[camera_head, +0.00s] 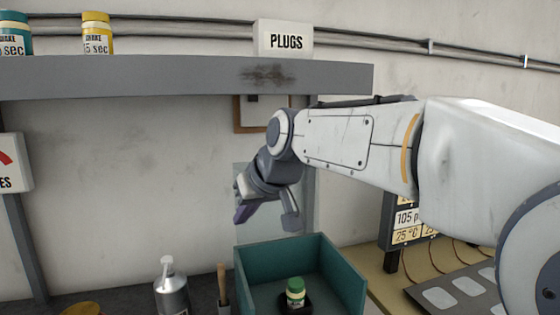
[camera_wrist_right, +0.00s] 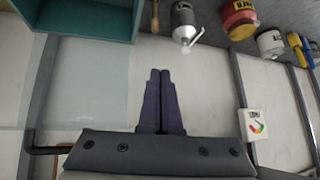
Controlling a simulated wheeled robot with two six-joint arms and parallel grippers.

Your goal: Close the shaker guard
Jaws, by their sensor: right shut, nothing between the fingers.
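The shaker is a teal open-topped box (camera_head: 345,262) at the lower middle of the head view, with a green-capped bottle (camera_head: 295,291) inside. Its guard appears to be the clear upright panel (camera_head: 308,205) at the back of the box, standing raised. My right gripper (camera_head: 241,214) is above the box's back left corner, partly in front of the panel. Its purple fingers are shut and empty in the right wrist view (camera_wrist_right: 160,74). That view also shows the teal box (camera_wrist_right: 85,22) at top left and the clear panel (camera_wrist_right: 85,85) left of the fingers. My left gripper is out of view.
A grey shelf (camera_head: 160,78) with a PLUGS sign (camera_head: 285,38) runs above.

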